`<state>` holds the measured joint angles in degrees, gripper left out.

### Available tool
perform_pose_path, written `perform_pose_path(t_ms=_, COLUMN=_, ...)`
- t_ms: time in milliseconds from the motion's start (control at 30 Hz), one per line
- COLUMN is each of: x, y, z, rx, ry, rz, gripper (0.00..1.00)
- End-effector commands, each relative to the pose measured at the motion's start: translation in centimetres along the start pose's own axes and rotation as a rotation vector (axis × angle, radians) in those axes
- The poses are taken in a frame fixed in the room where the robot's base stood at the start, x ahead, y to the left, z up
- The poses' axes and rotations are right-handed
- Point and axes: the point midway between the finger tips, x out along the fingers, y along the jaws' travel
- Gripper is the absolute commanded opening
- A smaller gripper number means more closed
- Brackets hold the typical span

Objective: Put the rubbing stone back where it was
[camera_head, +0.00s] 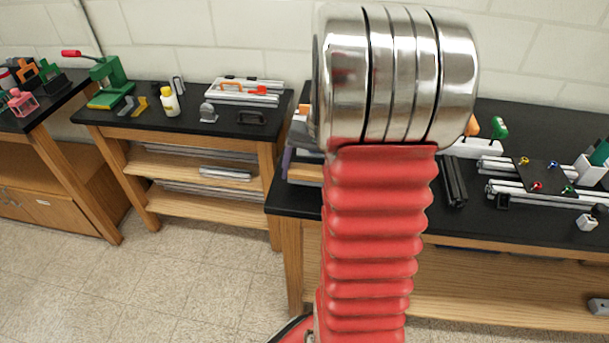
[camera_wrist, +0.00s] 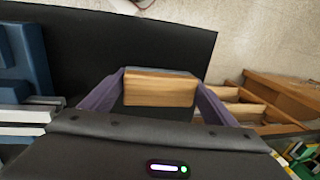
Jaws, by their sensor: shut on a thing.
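My gripper (camera_wrist: 160,77) is shut on the rubbing stone (camera_wrist: 160,91), a block with a pale wooden face and a thin grey layer along its upper edge in the wrist view. Its two purple fingers grip the block at both ends. In the head view a purple finger of my gripper (camera_head: 287,160) shows left of my red arm, near the left end of the right-hand black bench. A wood-coloured block beside it is partly hidden by my arm. I cannot tell whether the stone touches the bench.
The right-hand bench (camera_head: 290,199) carries dark bars (camera_head: 453,182) and aluminium rails (camera_head: 540,194). Blue parts (camera_wrist: 27,55) lie left of my gripper in the wrist view. The left bench (camera_head: 150,124) holds a green press (camera_head: 108,80) and a yellow-white bottle (camera_head: 169,102). Floor separates the benches.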

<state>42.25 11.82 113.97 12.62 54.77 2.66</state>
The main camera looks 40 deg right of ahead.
Motion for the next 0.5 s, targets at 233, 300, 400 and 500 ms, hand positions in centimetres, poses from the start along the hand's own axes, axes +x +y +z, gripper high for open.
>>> perform_pose_path(t_ms=233, x=0.24, y=0.02, z=-0.01, rx=0.0, ry=0.0, rz=0.0, gripper=0.45)
perform_pose_path(t_ms=300, x=0.39, y=0.04, z=-0.01, rx=0.0, ry=0.0, rz=0.0, gripper=0.45)
perform_pose_path(t_ms=400, x=0.61, y=0.07, z=-0.02, rx=0.0, ry=0.0, rz=0.0, gripper=0.45)
perform_pose_path(t_ms=500, x=0.83, y=0.1, z=-0.03, rx=0.0, ry=0.0, rz=0.0, gripper=0.45)
